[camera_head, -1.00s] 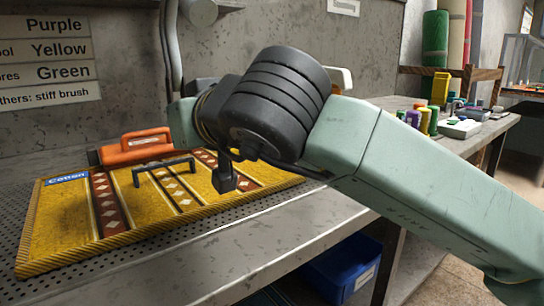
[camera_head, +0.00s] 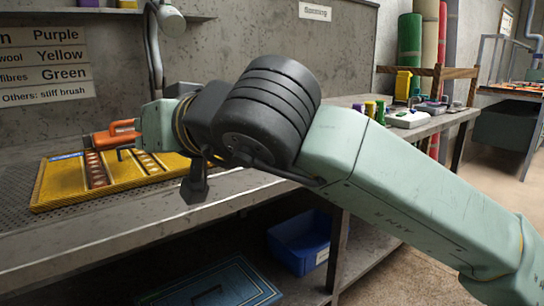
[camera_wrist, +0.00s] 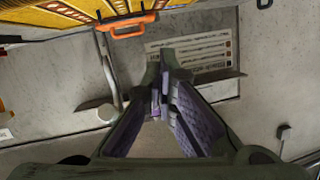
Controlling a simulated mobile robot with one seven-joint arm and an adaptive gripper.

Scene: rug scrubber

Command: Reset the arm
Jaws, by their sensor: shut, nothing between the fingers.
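My arm reaches across the head view from the lower right, with its wrist in front of the bench. My gripper (camera_wrist: 160,85) shows in the wrist view, its purple-padded fingers closed together at the tips with nothing between them. In the head view the fingers are hidden behind the wrist. The yellow patterned rug (camera_head: 62,185) lies on the bench, apart from my gripper.
A wall sign (camera_head: 40,68) lists fibres and colours. A lamp (camera_head: 170,20) on a bent pipe stands behind my wrist. Several bottles (camera_head: 375,108) are on the bench at right. A blue bin (camera_head: 300,243) and a blue rug (camera_head: 215,285) are on the lower shelf.

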